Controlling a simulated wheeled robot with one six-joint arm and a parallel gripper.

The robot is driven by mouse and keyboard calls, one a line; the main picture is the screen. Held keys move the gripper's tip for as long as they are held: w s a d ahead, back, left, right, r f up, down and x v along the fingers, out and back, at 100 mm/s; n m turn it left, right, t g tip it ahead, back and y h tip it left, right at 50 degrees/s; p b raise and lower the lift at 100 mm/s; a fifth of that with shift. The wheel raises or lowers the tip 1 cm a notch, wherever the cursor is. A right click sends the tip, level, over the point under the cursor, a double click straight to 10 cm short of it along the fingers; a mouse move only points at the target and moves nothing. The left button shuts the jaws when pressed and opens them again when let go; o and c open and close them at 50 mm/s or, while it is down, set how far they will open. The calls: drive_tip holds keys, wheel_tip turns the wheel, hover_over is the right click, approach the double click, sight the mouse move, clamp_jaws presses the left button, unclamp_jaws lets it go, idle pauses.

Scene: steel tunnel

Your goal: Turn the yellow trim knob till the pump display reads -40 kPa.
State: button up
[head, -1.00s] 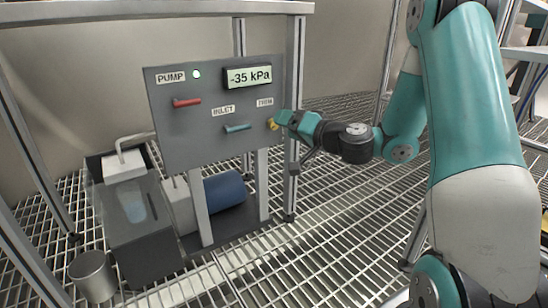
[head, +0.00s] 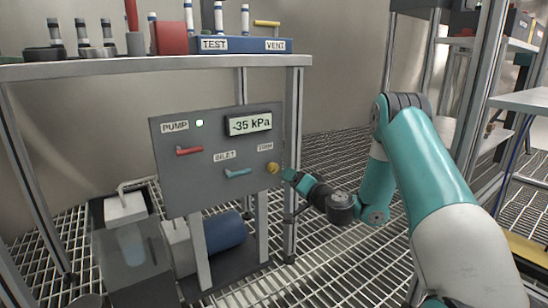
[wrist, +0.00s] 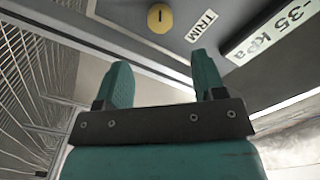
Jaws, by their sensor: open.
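The yellow trim knob (head: 272,168) is at the lower right of the grey pump panel (head: 200,150), under the TRIM label. The pump display (head: 249,124) reads -35 kPa. My gripper (head: 286,174) is just right of the knob in the head view, apart from it. In the wrist view my gripper (wrist: 160,80) is open and empty, its two teal fingers spread. The knob (wrist: 160,18) shows beyond the fingertips with a dark slot mark on its face. The display (wrist: 270,30) is at the upper right there.
A bench (head: 150,67) with bottles and a blue TEST/VENT box (head: 240,45) stands above. A metal post (head: 292,150) is close behind my gripper.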

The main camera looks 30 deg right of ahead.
sight(275, 169)
drive_tip(key=w+p, duration=0.1)
drive_tip(key=p, duration=0.2)
drive_tip(key=w+p, duration=0.2)
drive_tip(key=p, duration=0.1)
drive_tip(key=w+p, duration=0.1)
drive_tip(key=p, duration=0.2)
drive_tip(key=shift+w+a+r, duration=0.25)
drive_tip(key=shift+w+r, duration=0.05)
drive_tip(key=shift+r, duration=0.05)
drive_tip(key=w, duration=0.3)
drive_tip(key=w+f+b, duration=0.1)
drive_tip(key=shift+w+a, duration=0.1)
drive_tip(key=shift+w, duration=0.3)
drive_tip(key=shift+w+r, duration=0.1)
drive_tip(key=shift+w, duration=0.55)
